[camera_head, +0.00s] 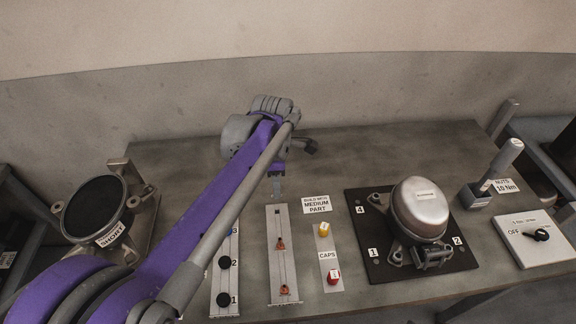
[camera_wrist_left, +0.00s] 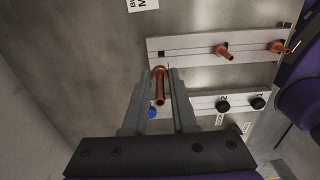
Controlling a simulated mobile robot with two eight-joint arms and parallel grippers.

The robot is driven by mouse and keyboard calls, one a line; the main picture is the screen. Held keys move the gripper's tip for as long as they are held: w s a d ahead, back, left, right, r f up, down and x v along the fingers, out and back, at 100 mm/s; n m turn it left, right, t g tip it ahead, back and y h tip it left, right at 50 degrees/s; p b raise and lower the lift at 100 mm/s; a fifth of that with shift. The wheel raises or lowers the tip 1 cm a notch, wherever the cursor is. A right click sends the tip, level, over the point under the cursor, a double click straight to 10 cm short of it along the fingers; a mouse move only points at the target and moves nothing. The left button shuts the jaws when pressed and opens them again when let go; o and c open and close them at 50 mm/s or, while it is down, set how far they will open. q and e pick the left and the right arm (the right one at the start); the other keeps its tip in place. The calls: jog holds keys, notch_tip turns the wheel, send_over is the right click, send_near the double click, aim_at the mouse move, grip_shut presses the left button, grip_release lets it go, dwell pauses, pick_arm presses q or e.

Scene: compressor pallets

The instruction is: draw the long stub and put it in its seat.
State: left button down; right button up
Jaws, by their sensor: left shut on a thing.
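My left gripper (camera_head: 278,188) is over the back end of the white stub rack (camera_head: 283,265). In the left wrist view, its fingers (camera_wrist_left: 158,78) are shut on a long copper stub (camera_wrist_left: 160,88). A dark empty hole (camera_wrist_left: 162,54) shows in the rack near the stub's far end. Two shorter copper stubs, one in the middle (camera_head: 280,244) and one at the front (camera_head: 284,290), stand in the rack. The compressor (camera_head: 421,205) sits on a black plate (camera_head: 385,268) to the right. My right gripper is not in view.
A strip with numbered black knobs (camera_head: 224,262) is left of the rack, partly hidden by my arm. Yellow (camera_head: 324,230) and red (camera_head: 333,277) caps stand between the rack and the compressor. A nut driver (camera_head: 497,170) and a switch box (camera_head: 535,240) are at the right.

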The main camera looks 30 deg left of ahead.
pick_arm(q)
jog(key=shift+s+r, duration=0.1)
jog(key=shift+s, duration=0.2)
jog(key=shift+w, duration=0.1)
jog(key=shift+f, duration=0.5)
jog(key=shift+f+b, duration=1.7)
jog(key=shift+f, duration=0.75)
jog(key=shift+f+b, duration=0.65)
jog(key=shift+f, duration=0.65)
